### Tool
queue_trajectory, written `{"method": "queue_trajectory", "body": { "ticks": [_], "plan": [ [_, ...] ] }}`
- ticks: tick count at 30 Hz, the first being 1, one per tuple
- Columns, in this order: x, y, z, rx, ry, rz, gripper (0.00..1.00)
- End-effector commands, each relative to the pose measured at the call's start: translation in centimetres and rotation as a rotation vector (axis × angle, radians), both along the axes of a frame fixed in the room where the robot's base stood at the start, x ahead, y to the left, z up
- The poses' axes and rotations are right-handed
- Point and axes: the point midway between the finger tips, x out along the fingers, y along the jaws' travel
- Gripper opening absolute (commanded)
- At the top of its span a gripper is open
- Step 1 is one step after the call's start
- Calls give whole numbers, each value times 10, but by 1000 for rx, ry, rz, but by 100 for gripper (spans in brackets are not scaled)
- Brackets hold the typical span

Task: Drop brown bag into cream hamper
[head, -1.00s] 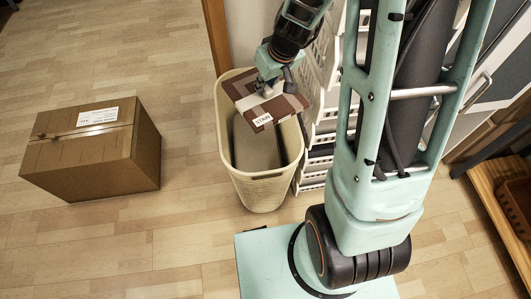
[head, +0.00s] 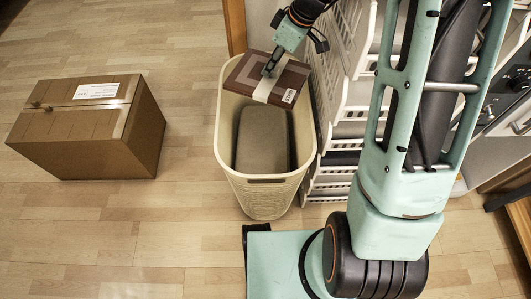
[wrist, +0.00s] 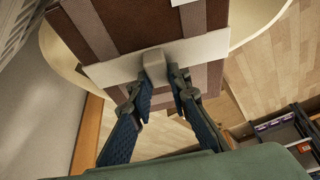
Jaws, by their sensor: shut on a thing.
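The brown bag (head: 283,88) is a flat, box-like brown pack with darker stripes, a pale band and a small printed label. It hangs from my gripper (head: 268,70), over the far part of the cream hamper's opening in the head view. In the wrist view my gripper (wrist: 162,88) is shut on the brown bag (wrist: 120,22) at a small grey grip on its pale band. The cream hamper (head: 263,196) stands upright on the floor, open at the top. Its curved rim (wrist: 62,52) shows behind the bag in the wrist view.
A grey-brown block-like thing (head: 262,140) is inside the hamper. White stacked baskets (head: 338,110) stand close to the hamper's right. A large cardboard box (head: 90,130) lies on the floor at left. Bare wooden floor (head: 188,140) lies between box and hamper.

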Motion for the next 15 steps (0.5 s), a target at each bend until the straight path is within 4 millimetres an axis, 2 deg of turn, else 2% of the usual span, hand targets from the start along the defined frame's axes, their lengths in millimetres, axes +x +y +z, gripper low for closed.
{"method": "queue_trajectory", "body": {
  "ticks": [9,15],
  "plan": [
    [0,0,-40,0,1,-2,0],
    [0,0,-51,0,0,-2,0]
  ]
}}
